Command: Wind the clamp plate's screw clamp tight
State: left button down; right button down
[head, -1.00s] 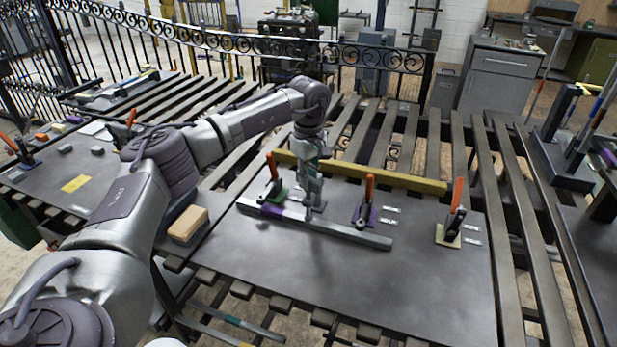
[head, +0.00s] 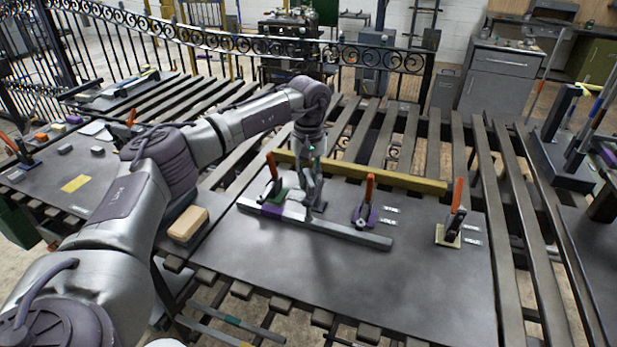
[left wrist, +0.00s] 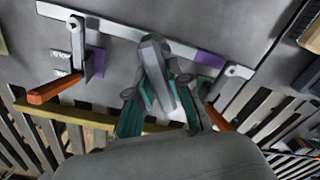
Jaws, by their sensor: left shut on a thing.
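The clamp plate (head: 300,262) is a broad dark sheet on the slatted bench. A grey bar (head: 350,236) with a purple patch lies across it. My left gripper (head: 314,198) points down at the bar between the green-based clamp (head: 272,188) and the purple-based clamp (head: 365,212). In the left wrist view, the teal-padded fingers of my left gripper (left wrist: 160,98) are shut on a grey upright piece (left wrist: 156,68), seemingly the screw clamp; the fingers hide its lower part. My right gripper is out of view.
A third orange-handled clamp (head: 452,225) stands on the right of the plate. A yellow bar (head: 400,177) runs behind the clamps. A tan block (head: 188,223) sits left of the plate. The plate's front half is clear.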

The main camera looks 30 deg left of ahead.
aim_at(309, 176)
pick_arm(q)
jog(key=shift+w+r, duration=0.15)
jog(key=shift+r, duration=0.2)
jog(key=c, duration=1.2)
grip_release()
jog(key=shift+o, duration=0.6)
jog(key=shift+f, duration=0.15)
notch_tip(309, 176, up, 12)
